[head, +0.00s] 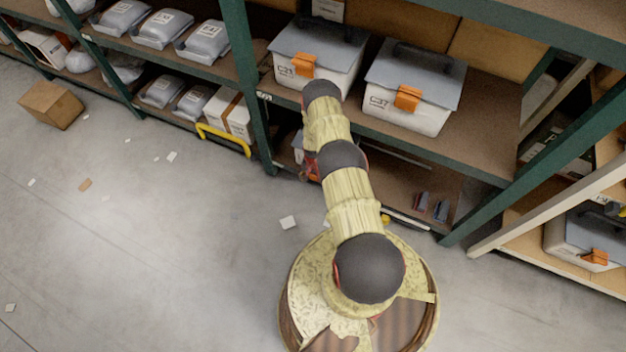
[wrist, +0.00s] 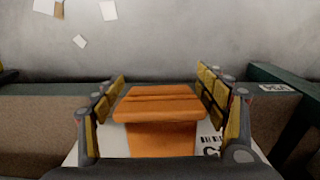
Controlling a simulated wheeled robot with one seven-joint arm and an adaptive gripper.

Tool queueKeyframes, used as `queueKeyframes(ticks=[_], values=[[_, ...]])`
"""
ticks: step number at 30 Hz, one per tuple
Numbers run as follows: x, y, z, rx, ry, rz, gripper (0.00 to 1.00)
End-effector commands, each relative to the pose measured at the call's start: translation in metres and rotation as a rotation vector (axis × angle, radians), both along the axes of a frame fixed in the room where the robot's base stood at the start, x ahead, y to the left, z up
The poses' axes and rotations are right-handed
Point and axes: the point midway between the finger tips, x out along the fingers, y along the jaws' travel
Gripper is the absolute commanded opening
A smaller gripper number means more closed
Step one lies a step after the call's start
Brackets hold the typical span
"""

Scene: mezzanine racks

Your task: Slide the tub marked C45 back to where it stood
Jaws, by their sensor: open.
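In the wrist view my gripper (wrist: 162,78) is open, with one finger on each side of an orange latch (wrist: 158,108). I cannot tell whether the fingers touch it. The latch is on a pale tub (wrist: 212,143) whose label shows only a "C"; the rest of the mark is hidden, so I cannot read C45. In the head view my arm reaches to the rack and hides most of what is behind it.
Tubs C21 (head: 285,73) and C37 (head: 388,113) stand on the shelf above. Another grey-lidded tub (head: 580,238) sits at right. Green posts (head: 247,80) flank the bay. A yellow rail (head: 225,138) and a carton (head: 52,104) stand left. The floor is mostly clear, with paper scraps.

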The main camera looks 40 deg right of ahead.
Motion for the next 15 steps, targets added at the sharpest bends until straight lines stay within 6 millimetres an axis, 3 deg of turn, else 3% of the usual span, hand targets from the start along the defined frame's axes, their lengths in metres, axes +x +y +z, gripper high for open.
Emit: queueKeyframes(ticks=[15], values=[[0.0,0.0001,0.0001,0.0,0.0,0.0,0.47]])
